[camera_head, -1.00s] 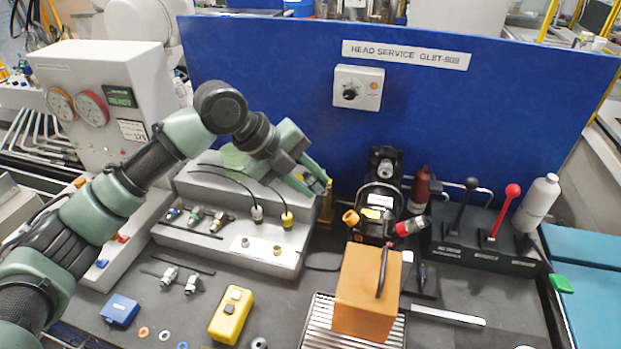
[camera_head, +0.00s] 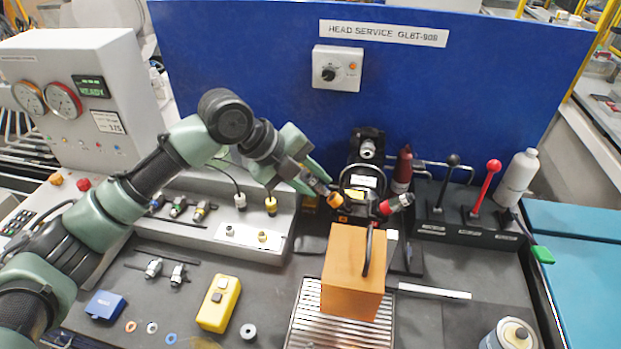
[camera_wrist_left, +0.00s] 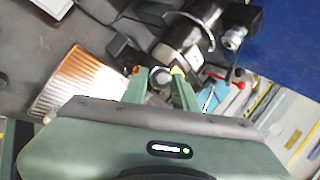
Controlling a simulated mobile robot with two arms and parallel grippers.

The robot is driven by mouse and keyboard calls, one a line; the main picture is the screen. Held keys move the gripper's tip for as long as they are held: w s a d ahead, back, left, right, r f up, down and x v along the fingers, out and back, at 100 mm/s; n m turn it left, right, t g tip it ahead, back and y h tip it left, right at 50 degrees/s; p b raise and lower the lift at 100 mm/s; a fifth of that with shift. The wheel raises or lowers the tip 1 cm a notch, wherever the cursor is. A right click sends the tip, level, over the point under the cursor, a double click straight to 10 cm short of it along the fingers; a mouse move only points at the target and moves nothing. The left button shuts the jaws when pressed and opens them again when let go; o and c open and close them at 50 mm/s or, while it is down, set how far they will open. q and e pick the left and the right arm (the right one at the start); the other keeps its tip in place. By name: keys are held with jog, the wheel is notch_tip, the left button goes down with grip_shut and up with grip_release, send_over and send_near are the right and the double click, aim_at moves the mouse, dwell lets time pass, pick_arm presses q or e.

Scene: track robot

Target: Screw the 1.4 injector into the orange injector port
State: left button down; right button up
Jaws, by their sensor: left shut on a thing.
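The orange injector port (camera_head: 334,200) sticks out on the left of the dark head assembly (camera_head: 360,178). My left gripper (camera_head: 322,186) is right beside this port, its fingertips close to the port's opening. In the left wrist view its fingers (camera_wrist_left: 160,88) are shut on a small, roundish, greyish piece (camera_wrist_left: 160,77), seen end-on. It is likely the injector, but no marking can be read. The head view hides most of it behind the fingers. I cannot tell whether it touches the port. My right gripper is not in view.
A red-tipped fitting (camera_head: 397,204) sticks out on the head's right. An orange block (camera_head: 352,270) stands on the slatted tray (camera_head: 303,318) below. A grey stepped rack (camera_head: 215,232) with fittings is at left. Levers (camera_head: 487,186) and a white bottle (camera_head: 518,178) stand at right.

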aim_at(316, 185)
pick_arm(q)
jog(key=shift+p, duration=0.3)
dwell(0.8)
jog(key=shift+p, duration=0.5)
dwell(0.6)
jog(key=shift+s+d+f+b, duration=0.15)
jog(key=shift+d+f+b, duration=0.15)
jog(key=shift+d+f, duration=0.5)
dwell(0.4)
jog(key=c, duration=1)
grip_release()
jog(key=shift+a, duration=0.1)
jog(key=b+v, duration=0.2)
jog(key=v, duration=0.5)
jog(key=shift+b, duration=0.3)
jog(key=shift+a+r, duration=0.2)
jog(key=shift+r, duration=0.15)
